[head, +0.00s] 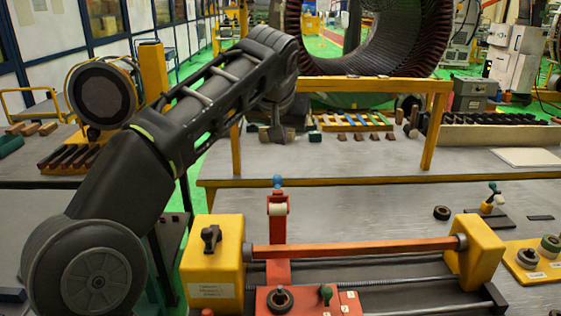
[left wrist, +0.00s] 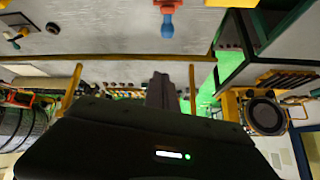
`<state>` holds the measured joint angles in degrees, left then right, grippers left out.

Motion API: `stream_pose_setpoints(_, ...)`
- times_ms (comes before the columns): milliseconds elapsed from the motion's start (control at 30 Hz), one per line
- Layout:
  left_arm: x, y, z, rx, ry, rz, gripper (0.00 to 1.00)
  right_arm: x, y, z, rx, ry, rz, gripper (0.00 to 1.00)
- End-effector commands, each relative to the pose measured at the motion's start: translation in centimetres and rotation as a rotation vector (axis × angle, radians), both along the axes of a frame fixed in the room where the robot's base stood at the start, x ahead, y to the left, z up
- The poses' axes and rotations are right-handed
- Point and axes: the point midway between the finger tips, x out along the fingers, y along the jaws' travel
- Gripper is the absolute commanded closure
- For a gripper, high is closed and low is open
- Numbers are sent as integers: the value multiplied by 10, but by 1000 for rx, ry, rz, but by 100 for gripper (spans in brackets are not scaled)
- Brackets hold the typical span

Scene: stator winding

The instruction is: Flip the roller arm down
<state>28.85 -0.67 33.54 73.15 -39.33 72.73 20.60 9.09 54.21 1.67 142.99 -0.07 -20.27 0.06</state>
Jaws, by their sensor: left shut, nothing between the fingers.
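The roller arm (head: 278,208) stands upright on the red carriage of the winding fixture, with a white roller near its top and a blue knob (head: 277,182) at its tip. The blue knob also shows upside down at the top of the left wrist view (left wrist: 168,24). My left gripper (head: 277,137) points down behind and above the knob, apart from it. It is shut and empty; its dark fingers also show in the left wrist view (left wrist: 162,88). My right gripper is in neither view.
An orange bar (head: 355,248) spans two yellow end blocks (head: 215,255) (head: 476,250) beside the roller arm. A black knob (head: 280,298) and a green knob (head: 326,293) sit on the carriage. Behind stand a yellow-framed rack (head: 440,110) and a large stator ring (head: 428,40).

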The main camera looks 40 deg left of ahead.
Motion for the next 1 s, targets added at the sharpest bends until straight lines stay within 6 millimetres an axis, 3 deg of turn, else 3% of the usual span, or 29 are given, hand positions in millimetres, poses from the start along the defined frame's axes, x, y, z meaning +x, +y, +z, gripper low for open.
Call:
stream_pose_setpoints(433,10,5,-14,-2,3,-3,100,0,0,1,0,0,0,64)
stream_pose_setpoints(900,58,33,-82,-4,5,-2,100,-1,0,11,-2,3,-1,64)
stream_pose_setpoints(1000,39,26,-84,3,1,0,100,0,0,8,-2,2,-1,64)
